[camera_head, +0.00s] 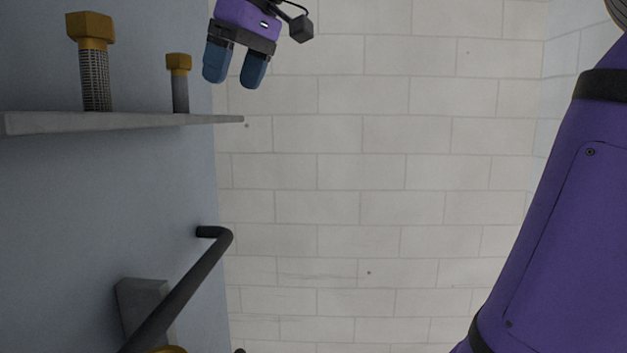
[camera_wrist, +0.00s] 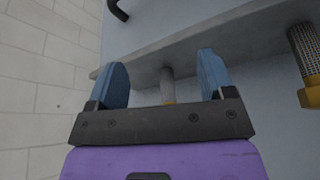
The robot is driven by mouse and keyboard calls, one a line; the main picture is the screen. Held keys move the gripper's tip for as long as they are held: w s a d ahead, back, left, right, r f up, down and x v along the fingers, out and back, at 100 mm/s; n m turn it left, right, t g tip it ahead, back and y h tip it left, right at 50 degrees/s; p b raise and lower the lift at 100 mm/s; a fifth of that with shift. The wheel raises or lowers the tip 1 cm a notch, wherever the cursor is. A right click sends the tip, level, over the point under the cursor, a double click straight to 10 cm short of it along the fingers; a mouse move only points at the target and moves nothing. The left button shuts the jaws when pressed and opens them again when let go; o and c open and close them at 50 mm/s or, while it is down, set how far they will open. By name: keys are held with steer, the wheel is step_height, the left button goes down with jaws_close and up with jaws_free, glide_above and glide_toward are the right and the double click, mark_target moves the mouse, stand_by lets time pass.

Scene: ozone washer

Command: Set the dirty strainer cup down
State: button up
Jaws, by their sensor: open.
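Two strainer cups with hexagonal brass-yellow caps stand upright, caps up, on a grey shelf (camera_head: 150,122) in the head view. The left cup (camera_head: 95,80) shows a clear mesh. The right cup (camera_head: 180,94) has a plainer grey body, possibly the dirty one. My gripper (camera_head: 234,82) is open and empty, to the right of the right cup in the head view, with blue fingers pointing down. In the wrist view, the plain grey cup (camera_wrist: 167,82) appears beyond and between my open fingers (camera_wrist: 163,70), its cap partly hidden by my gripper. The mesh cup (camera_wrist: 304,50) is at the right.
The shelf juts from a blue-grey panel (camera_head: 100,190). A dark bent bar (camera_head: 190,285) is below it, beside a grey block (camera_head: 140,305). A small yellow part (camera_head: 168,349) shows at the bottom edge. Open space lies right of the shelf, before a pale block wall (camera_head: 400,180).

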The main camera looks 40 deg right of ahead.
steer(key=s+d+f+m, duration=0.1)
steer(key=s+f, duration=0.4)
steer(key=f, duration=0.3)
steer(key=s+f+m+t+h, duration=0.1)
steer(key=s+f, duration=0.3)
steer(key=f, duration=0.5)
steer(key=s+d+f+m, duration=0.1)
steer(key=s+f+m, duration=0.1)
steer(key=s+f, duration=0.3)
step_height(320, 180, down, 4)
steer(key=shift+s+d+f+m+h, duration=0.15)
steer(key=shift+s+d+m+h, duration=0.15)
steer(key=shift+d+h, duration=0.1)
